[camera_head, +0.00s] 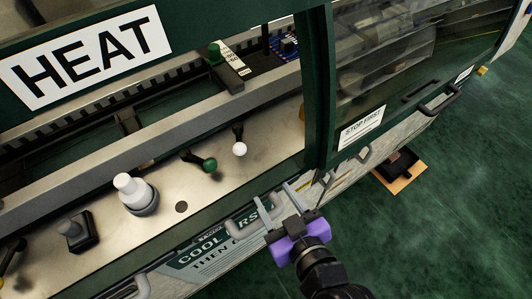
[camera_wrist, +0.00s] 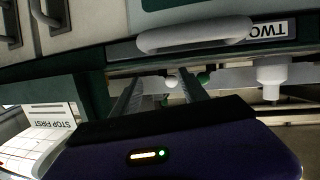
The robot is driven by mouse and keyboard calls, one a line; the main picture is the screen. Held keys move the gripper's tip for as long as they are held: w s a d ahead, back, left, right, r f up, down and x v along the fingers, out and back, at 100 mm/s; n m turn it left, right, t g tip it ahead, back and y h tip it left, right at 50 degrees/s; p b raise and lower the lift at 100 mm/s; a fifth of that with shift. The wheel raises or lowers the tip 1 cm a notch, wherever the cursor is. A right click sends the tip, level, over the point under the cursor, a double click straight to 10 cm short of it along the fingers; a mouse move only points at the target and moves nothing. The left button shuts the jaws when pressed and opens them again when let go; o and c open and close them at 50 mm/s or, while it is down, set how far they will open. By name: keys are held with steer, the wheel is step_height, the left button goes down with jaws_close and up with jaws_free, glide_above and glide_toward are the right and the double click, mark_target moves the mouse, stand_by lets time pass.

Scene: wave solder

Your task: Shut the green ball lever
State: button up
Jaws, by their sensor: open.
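The green ball lever (camera_head: 209,164) stands on the pale metal panel inside the machine's opening, its dark stem reaching left from the ball. A green ball also shows in the wrist view (camera_wrist: 204,77), just right of my fingers. My gripper (camera_head: 273,193) has a purple body and two grey fingers. It is open, with nothing seen between the fingers, outside the machine's front edge, to the right of and nearer than the lever. It is apart from the lever. In the wrist view, my fingers (camera_wrist: 158,80) point towards the opening.
A white ball lever (camera_head: 239,149) stands right beside the green one. A white knob (camera_head: 133,190) and a dark switch (camera_head: 74,232) lie to the left. A dark green post (camera_head: 318,90) bounds the opening on the right. A handle (camera_wrist: 195,36) crosses the wrist view.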

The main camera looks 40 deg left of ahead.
mark_target(214, 167)
steer(key=s+a+r+n+g, duration=0.1)
steer(key=a, duration=0.1)
steer(key=s+a+r+n+g, duration=0.1)
steer(key=a+n+g, duration=0.1)
steer(key=a, duration=0.1)
steer(key=s+a+r+n+g+y, duration=0.1)
steer(key=s+a+r, duration=0.1)
steer(key=a, duration=0.1)
steer(key=shift+a+n+p, duration=0.1)
steer(key=shift+n+p, duration=0.2)
steer(key=shift+a, duration=0.35)
steer(key=shift+p+x, duration=0.55)
steer(key=shift+x, duration=2.95)
steer(key=shift+s, duration=0.15)
jaws_close()
